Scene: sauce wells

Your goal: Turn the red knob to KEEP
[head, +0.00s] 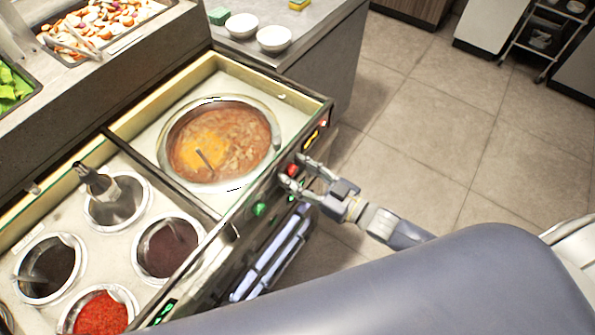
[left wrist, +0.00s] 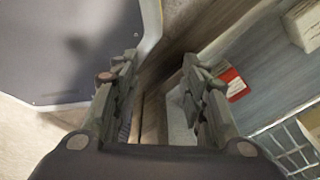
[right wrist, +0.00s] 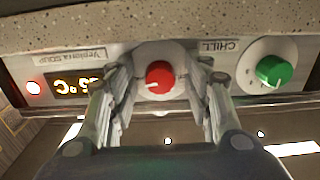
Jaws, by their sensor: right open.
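The red knob (head: 292,170) is on the front panel of the sauce-well counter, by the large soup well. In the right wrist view the red knob (right wrist: 158,77) sits on a pale round plate, its white mark pointing toward the lower left. My right gripper (right wrist: 160,88) is open, with one finger on each side of the knob; I cannot tell whether they touch it. It also shows in the head view (head: 295,173). I cannot read a KEEP label. My left gripper (left wrist: 155,82) is open and empty, away from the panel.
A green knob (right wrist: 272,70) is beside the red one, with a CHILL label (right wrist: 219,46) between them. An orange temperature display (right wrist: 77,88) and a lit red lamp (right wrist: 33,88) are on the other side. The soup well (head: 273,112) is behind the panel. Floor to the right is clear.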

